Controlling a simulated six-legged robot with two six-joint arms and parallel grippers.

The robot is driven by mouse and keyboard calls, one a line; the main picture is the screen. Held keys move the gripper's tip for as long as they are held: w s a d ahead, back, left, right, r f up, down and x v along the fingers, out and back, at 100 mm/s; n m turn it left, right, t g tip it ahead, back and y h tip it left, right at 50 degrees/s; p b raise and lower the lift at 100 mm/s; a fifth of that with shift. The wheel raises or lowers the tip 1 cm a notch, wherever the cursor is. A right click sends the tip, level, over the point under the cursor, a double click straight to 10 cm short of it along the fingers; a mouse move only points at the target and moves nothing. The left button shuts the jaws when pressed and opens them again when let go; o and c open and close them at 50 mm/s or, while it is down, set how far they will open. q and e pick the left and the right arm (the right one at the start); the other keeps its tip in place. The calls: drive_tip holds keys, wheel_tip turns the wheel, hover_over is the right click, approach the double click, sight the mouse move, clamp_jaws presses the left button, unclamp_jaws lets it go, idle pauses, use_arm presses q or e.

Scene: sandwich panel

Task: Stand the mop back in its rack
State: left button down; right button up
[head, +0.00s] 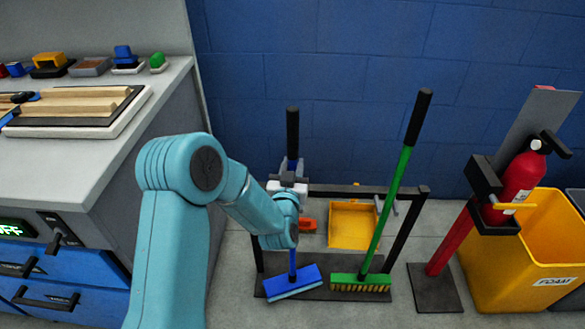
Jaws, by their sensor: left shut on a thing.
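The mop has a black grip (292,130), a blue shaft and a blue head (293,283), and it stands nearly upright. My left gripper (288,188) is shut on its shaft just below the black grip. The dark rack (405,232) has a top bar, side posts and a base plate. The mop is at the rack's left side, with its head over the left front of the base plate; I cannot tell whether it touches. My forearm hides part of the shaft and the rack's left post. My right gripper is out of view.
A green broom (389,205) leans in the rack's right side. A yellow dustpan (353,224) is behind it. A fire extinguisher (521,182) on a red stand and a yellow foam bin (510,275) are at the right. A grey workbench (85,152) fills the left.

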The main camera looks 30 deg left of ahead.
use_arm(q)
drive_tip(key=shift+f, duration=0.1)
drive_tip(key=c, duration=0.8)
unclamp_jaws()
drive_tip(key=shift+c, duration=0.2)
drive_tip(key=shift+s+r, duration=0.1)
drive_tip(key=shift+r, duration=0.1)
drive_tip(key=p+v, duration=0.3)
drive_tip(key=v, duration=0.8)
drive_tip(key=shift+s+d, duration=0.25)
drive_tip(key=shift+s, duration=0.05)
drive_tip(key=shift+w+a, duration=0.1)
